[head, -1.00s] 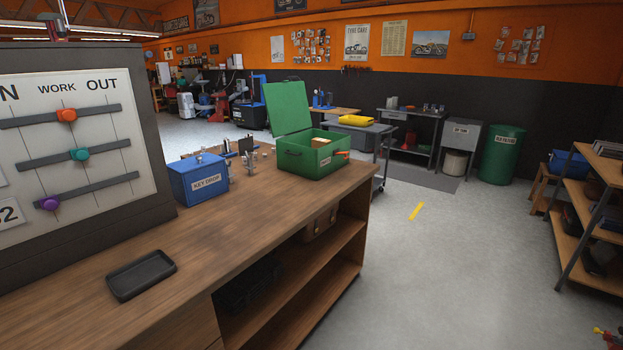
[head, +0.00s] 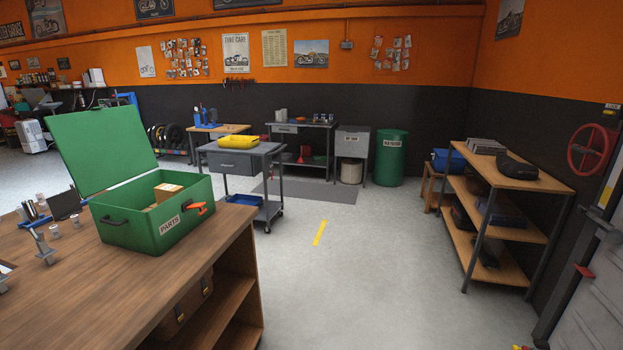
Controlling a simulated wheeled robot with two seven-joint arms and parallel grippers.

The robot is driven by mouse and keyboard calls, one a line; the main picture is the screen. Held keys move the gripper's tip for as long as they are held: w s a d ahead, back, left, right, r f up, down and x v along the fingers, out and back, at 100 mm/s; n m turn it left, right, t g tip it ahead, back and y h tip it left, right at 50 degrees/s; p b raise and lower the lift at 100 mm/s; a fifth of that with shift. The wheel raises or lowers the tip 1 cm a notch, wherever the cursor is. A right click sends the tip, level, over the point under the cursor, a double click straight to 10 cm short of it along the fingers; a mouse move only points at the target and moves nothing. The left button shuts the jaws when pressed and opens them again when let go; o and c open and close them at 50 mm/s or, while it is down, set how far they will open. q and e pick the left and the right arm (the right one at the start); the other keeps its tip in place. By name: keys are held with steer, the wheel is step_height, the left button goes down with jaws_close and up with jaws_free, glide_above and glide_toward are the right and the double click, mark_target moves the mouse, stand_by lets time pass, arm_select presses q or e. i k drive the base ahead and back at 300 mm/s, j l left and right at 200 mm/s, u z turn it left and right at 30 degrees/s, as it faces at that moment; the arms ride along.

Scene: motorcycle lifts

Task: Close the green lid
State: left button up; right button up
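The green lid (head: 102,146) stands raised and tilted back on the green parts box (head: 140,239), which sits on the wooden counter (head: 90,300) at the left. The lid is open, and a small cardboard box (head: 168,191) shows inside. The box front has a "PARTS" label, an orange latch (head: 199,208) and a dark handle on its left side (head: 115,220). Neither of my grippers is in view.
Small metal parts (head: 42,247) stand on the counter left of the box. A grey cart (head: 240,165) with a yellow tray is behind. A wooden shelf unit (head: 515,177) stands at the right. The floor (head: 350,270) between is clear.

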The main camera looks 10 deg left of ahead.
mark_target(100, 150)
steer(key=i, duration=2.7)
steer(key=i+u, duration=0.35)
steer(key=i, duration=0.3)
steer(key=i+l+u, duration=0.1)
steer(key=i+u, duration=0.3)
steer(key=i, duration=0.25)
